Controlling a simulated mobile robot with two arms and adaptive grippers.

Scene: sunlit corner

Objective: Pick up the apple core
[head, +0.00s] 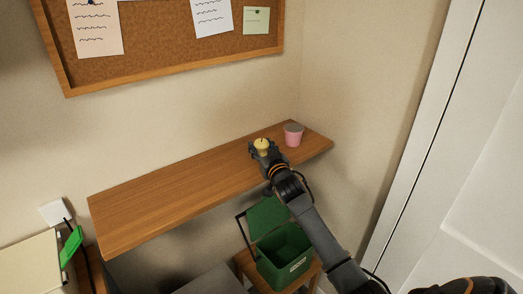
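The apple core (262,144) is small and pale yellow with a dark stem at its top. It is upright at the far right part of the wooden shelf (165,200). My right gripper (260,150) is at the apple core, with dark fingers on both sides of it. The core's lower part is hidden by the gripper, so I cannot tell whether the fingers press on it or whether it touches the shelf. My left gripper is not in view.
A pink cup (293,135) stands just right of the gripper. Below the shelf is a green bin (285,258) with its lid up, on a wooden stand. A cork board (165,50) hangs above. A white door (465,170) is at right. The shelf's left part is clear.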

